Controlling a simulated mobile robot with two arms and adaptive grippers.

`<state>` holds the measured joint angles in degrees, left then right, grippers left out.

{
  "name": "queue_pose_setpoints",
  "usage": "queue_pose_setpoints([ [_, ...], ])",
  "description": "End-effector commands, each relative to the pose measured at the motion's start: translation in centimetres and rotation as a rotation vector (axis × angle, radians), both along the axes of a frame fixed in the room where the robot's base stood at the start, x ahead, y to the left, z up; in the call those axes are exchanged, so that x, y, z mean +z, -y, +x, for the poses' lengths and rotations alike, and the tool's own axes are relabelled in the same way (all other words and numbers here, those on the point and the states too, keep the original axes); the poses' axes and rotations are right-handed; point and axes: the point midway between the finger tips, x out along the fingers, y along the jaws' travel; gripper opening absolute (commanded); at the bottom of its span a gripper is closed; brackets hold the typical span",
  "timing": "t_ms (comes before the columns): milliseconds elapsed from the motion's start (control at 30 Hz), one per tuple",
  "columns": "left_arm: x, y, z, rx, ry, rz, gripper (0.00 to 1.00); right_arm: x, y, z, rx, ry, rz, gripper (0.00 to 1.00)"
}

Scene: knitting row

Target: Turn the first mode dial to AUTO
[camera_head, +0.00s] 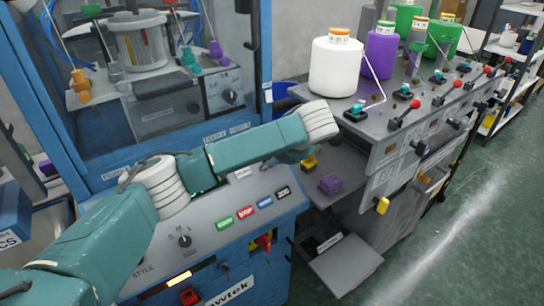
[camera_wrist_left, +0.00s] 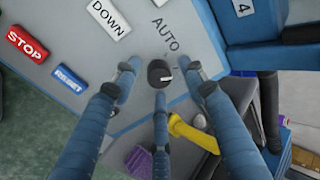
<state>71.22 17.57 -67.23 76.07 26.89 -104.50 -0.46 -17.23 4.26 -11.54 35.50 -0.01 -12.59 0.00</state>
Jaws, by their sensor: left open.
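The mode dial (camera_wrist_left: 155,70) is a small black knob with a pale mark, below the printed AUTO label (camera_wrist_left: 168,38) in the left wrist view. The mark shows on its lower right side, and I cannot tell clearly which setting it points to. My left gripper (camera_wrist_left: 163,75) is open, with blue fingers spread on both sides of the dial and a third finger just below it. I cannot tell whether they touch it. In the head view my left arm reaches over the blue machine's panel (camera_head: 160,262) and hides the dial. My right gripper is not in view.
STOP (camera_wrist_left: 27,43), RESET (camera_wrist_left: 67,77) and DOWN buttons lie left of the dial. A knob marked S M L (camera_head: 184,240) and a red switch (camera_head: 190,296) are lower on the panel. A grey bench with yarn cones (camera_head: 334,68) stands to the right.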

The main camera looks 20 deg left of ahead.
Motion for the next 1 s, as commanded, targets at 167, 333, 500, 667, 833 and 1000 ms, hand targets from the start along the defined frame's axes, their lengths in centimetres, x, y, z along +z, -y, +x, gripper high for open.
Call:
queue_pose_setpoints([
  [167,-0.02,0.01,-0.01,0.000,0.000,0.000,0.39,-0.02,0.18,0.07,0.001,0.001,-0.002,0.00],
  [333,0.02,0.02,0.01,-0.001,0.001,-0.001,0.05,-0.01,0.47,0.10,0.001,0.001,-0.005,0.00],
  [500,0.08,0.06,0.04,0.000,0.003,-0.001,0.00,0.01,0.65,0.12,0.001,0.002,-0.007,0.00],
  [667,0.16,0.12,0.06,0.014,0.014,-0.010,0.00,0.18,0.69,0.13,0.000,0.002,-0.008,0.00],
  [833,0.21,0.15,0.12,0.025,0.023,-0.016,0.00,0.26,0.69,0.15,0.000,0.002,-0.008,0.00],
  [1000,0.23,0.18,0.13,0.039,0.033,-0.024,0.00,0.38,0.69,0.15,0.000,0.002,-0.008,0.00],
])
